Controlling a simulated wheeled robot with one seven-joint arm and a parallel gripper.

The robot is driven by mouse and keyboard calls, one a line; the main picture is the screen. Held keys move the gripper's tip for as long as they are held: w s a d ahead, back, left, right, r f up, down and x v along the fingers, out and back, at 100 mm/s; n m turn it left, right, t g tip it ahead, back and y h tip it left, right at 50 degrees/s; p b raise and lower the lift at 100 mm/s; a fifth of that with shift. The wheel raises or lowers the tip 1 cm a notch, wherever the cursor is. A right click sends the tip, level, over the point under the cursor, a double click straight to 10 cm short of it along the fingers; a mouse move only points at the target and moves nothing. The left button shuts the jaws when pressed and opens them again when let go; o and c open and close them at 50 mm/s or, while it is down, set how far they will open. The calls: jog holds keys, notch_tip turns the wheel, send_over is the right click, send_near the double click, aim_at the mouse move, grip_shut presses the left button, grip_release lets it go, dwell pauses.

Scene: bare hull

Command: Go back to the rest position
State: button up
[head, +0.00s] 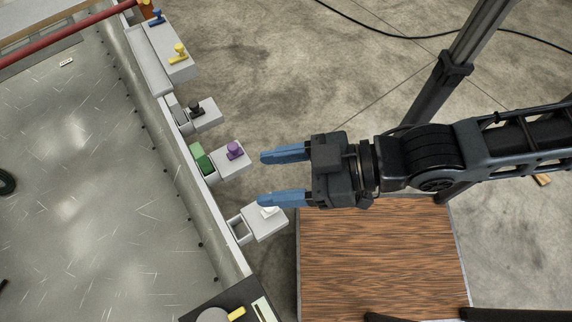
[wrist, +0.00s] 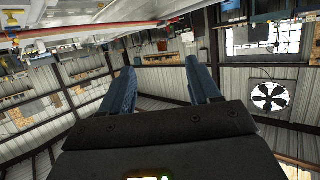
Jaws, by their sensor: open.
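My gripper (head: 285,172) is in the middle of the head view, at the end of my arm reaching in from the right. Its two blue fingers are apart and point left, with nothing seen between them. In the head view the lower finger overlaps a light grey box with a white knob (head: 268,211). A grey box with a purple knob (head: 235,150) and a green part beside it lies just left of the fingers. In the wrist view the open fingers (wrist: 160,88) show against the hall's far walls and roof.
A long grey metal panel (head: 90,170) fills the left. Along its edge sit a box with a black knob (head: 196,107) and one with yellow and blue knobs (head: 179,52). A wood-grain platform (head: 380,265) lies below my arm. Concrete floor (head: 290,80) is open at the top.

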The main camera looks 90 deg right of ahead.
jog(key=r, duration=0.1)
jog(key=s+r, duration=0.1)
jog(key=shift+a+r+t, duration=0.25)
jog(key=shift+r+t, duration=0.05)
jog(key=shift+t, duration=0.1)
